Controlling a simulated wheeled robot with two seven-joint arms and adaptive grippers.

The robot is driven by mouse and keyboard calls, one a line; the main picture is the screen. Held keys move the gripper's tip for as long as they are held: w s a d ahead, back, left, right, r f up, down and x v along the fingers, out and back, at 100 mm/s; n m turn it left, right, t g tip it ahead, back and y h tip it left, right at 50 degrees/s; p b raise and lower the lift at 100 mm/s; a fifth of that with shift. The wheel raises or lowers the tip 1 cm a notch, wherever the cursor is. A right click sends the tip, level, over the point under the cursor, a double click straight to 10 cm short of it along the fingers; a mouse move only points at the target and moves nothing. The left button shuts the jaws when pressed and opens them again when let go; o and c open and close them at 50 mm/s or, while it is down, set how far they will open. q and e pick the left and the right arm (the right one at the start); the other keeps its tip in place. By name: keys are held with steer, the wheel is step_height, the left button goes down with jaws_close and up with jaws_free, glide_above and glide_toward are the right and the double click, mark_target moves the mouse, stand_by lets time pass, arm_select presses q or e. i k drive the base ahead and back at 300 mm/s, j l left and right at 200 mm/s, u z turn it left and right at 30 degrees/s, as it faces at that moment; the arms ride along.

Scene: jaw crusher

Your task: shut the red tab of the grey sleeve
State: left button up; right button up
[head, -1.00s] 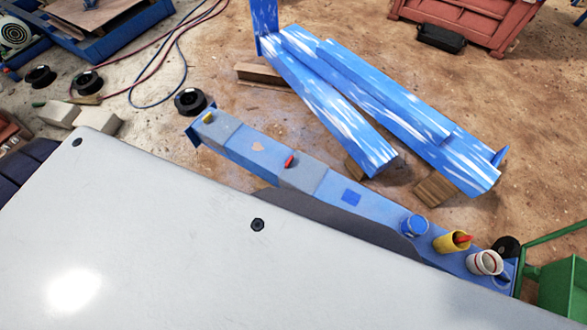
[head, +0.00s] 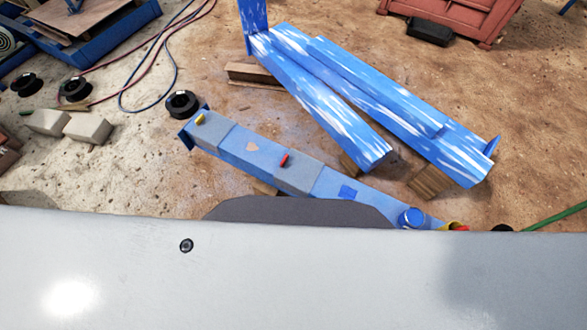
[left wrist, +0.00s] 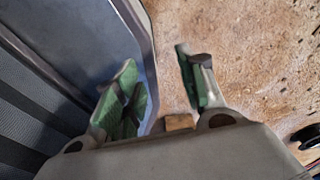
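A grey sleeve (head: 297,174) wraps the blue beam (head: 330,186) in the middle of the head view. Its red tab (head: 285,160) stands up from the top face. A second grey sleeve (head: 213,131) with a yellow tab (head: 200,119) is near the beam's left end. My left gripper (left wrist: 158,82) shows only in the left wrist view. Its green-padded fingers are apart with nothing between them. The sleeve cannot be made out in that view. My right gripper is not in view.
A large pale part of my own body covers the lower head view. A blue cup (head: 411,218) and a mostly hidden yellow cup (head: 449,225) are at the beam's right. Blue-and-white beams (head: 400,105) lie behind on wooden blocks (head: 429,181). A black spool (head: 182,104) is at left.

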mark_target(284, 160)
steer(key=j+z, duration=0.8)
steer(key=j, duration=0.15)
